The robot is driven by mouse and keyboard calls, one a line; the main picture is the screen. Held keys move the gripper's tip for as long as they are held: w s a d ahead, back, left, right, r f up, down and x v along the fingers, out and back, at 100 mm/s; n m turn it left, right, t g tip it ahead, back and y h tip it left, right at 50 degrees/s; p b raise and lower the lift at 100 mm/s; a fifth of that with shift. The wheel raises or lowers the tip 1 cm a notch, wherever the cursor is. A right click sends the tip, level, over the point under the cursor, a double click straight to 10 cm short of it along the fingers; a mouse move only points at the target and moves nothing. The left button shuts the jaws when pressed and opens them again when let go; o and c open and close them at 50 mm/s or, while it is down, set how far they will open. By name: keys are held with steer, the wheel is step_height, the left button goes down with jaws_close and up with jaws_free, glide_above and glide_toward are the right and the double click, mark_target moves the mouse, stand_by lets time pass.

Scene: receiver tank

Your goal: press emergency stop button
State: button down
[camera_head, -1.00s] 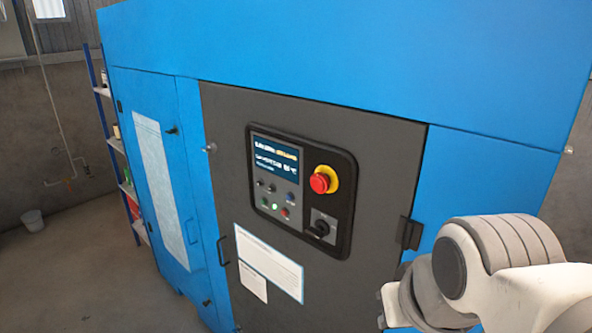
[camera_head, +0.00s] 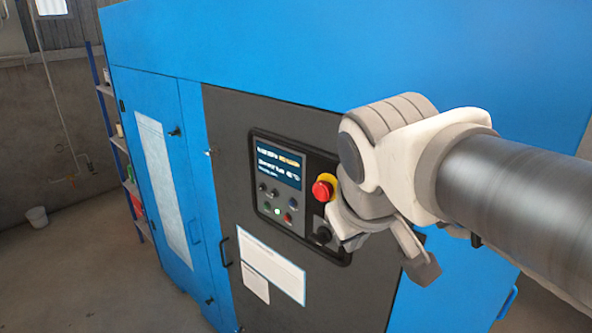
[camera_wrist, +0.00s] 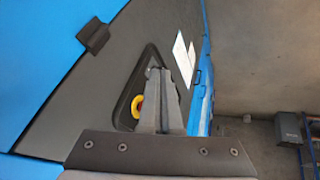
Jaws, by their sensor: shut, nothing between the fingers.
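The emergency stop button (camera_head: 322,190) is a red mushroom head on a yellow collar, at the upper right of the control panel (camera_head: 262,207). My wrist covers part of the panel's right side in the head view. In the wrist view, the button's yellow and red edge (camera_wrist: 137,106) shows just left of my gripper (camera_wrist: 159,72), which partly covers it. My gripper is shut and empty, with its fingers in front of the panel. I cannot tell how far the fingertips are from the panel surface.
The panel sits in a dark door (camera_head: 225,120) of a large blue cabinet (camera_head: 300,50). A black rotary switch (camera_head: 322,235) is below the button, with small buttons and a screen (camera_head: 278,163) to the left. Floor (camera_head: 60,285) is open at left.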

mark_target(314, 191)
steer(key=w+a+r+n+t+p, duration=0.1)
steer(key=w+a+r+n, duration=0.2)
steer(key=w+a+r, duration=0.3)
steer(key=shift+w+a+r+n+p, duration=0.3)
steer(key=shift+a+n, duration=0.1)
steer(key=shift+a, duration=0.55)
steer(key=w+d+f+p, duration=0.1)
steer(key=w+d+f, duration=0.2)
steer(key=w+f, duration=0.5)
steer(key=shift+w+d, duration=0.25)
steer(key=shift+w, duration=0.1)
